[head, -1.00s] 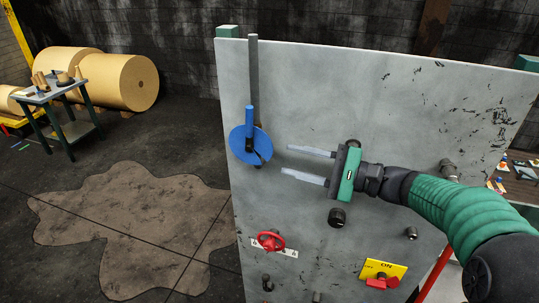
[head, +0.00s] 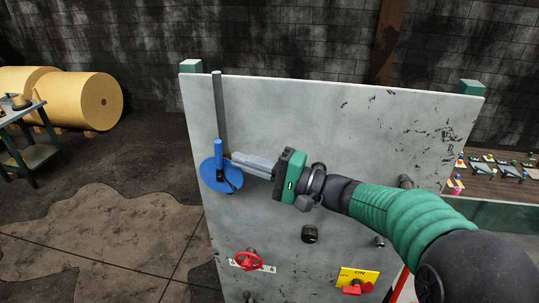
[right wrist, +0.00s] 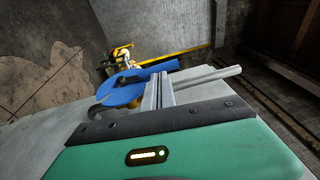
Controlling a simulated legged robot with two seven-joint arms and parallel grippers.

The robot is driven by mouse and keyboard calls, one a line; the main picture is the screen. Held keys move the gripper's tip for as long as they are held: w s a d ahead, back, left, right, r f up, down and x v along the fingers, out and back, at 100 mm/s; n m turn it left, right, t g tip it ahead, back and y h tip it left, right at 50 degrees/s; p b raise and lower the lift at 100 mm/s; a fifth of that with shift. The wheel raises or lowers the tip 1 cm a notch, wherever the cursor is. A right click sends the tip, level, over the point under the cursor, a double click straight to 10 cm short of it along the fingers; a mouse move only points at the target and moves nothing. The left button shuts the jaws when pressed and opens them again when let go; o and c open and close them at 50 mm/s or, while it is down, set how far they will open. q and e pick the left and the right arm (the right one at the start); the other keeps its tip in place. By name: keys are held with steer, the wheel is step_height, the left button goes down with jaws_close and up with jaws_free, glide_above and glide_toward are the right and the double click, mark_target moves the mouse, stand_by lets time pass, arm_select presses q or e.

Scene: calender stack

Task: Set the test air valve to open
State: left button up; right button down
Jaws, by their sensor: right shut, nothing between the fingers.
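The blue valve has a round plate (head: 212,178) with an upright blue lever (head: 218,152), in front of a vertical grey pipe (head: 219,105) at the panel's left side. My right gripper (head: 233,159) is shut and empty, its fingers together just right of the lever and pointing left at it. I cannot tell whether the tips touch the lever. In the right wrist view, the blue plate (right wrist: 122,94) and lever (right wrist: 158,67) lie just beyond the fingers (right wrist: 160,78). No label names this valve. My left gripper is not in view.
The pale grey panel (head: 335,135) also carries a red handwheel (head: 248,260), a yellow ON plate (head: 358,275) with a red handle, and dark stubs such as one knob (head: 310,233). A table (head: 500,168) with small items stands at the right.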

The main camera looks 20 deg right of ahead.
mark_target(221, 152)
steer(key=shift+w+a+r+p, duration=0.2)
steer(key=shift+w+a+p, duration=0.1)
steer(key=shift+a, duration=0.25)
steer(key=shift+w+a+r+p, duration=0.15)
steer(key=shift+w+a+p, duration=0.15)
steer(key=shift+a, duration=0.2)
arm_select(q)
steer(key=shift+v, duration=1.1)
arm_select(e)
steer(key=shift+f, duration=0.1)
steer(key=shift+w+d, duration=0.1)
steer(key=b, duration=0.3)
steer(key=shift+w+a+b, duration=0.3)
steer(key=shift+a, duration=0.1)
steer(key=shift+s+r, duration=0.1)
steer(key=shift+r, duration=0.2)
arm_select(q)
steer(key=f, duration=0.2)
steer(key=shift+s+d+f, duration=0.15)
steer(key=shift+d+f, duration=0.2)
arm_select(e)
steer(key=shift+r, duration=0.1)
